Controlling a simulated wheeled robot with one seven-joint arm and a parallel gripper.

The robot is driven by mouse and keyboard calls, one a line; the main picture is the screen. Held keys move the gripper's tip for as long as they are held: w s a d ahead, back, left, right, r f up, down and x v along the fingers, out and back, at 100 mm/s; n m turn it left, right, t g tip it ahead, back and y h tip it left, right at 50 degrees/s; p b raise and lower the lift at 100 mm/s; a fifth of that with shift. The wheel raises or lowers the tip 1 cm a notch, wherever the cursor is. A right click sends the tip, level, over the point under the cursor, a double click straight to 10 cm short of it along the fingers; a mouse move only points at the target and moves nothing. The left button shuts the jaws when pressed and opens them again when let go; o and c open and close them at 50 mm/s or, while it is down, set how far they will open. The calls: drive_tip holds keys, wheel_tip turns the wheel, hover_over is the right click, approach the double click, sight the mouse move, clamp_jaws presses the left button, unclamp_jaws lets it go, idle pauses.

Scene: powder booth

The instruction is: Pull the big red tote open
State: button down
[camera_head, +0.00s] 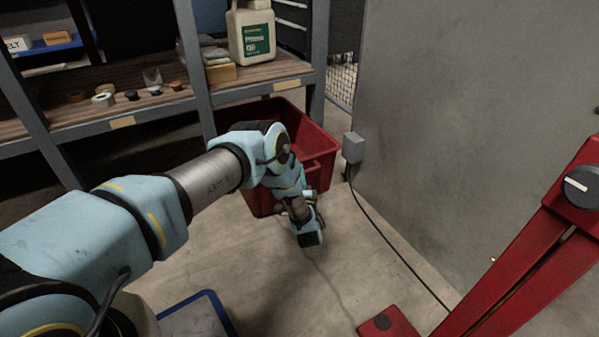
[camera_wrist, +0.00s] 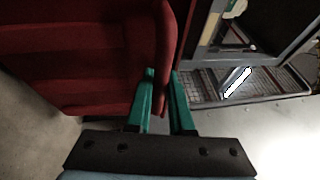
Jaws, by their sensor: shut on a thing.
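The big red tote (camera_head: 318,140) stands on the concrete floor, partly under the lowest shelf, with its front sticking out into the room. My arm hides much of its front and left side in the head view. In the wrist view the tote's red wall (camera_wrist: 75,60) fills the upper left. My gripper (camera_wrist: 162,78) has green fingers, one on each side of the tote's rim, and is shut on it. In the head view the gripper (camera_head: 303,178) is at the tote's front, mostly hidden by my wrist.
A shelf rack (camera_head: 150,122) holds a white jug (camera_head: 251,38) and small items above the tote. A grey panel (camera_head: 470,110) with a small box (camera_head: 353,147) and cable stands at right. A red metal frame (camera_head: 520,265) is at lower right; a blue-edged item (camera_head: 222,312) lies at the bottom.

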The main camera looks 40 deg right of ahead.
drive_tip(key=c, duration=0.8)
unclamp_jaws()
drive_tip(key=shift+s, duration=0.1)
drive_tip(key=p+v, duration=0.3)
drive_tip(key=v, duration=0.7)
drive_tip(key=shift+s+a, duration=0.2)
drive_tip(key=shift+s, duration=0.05)
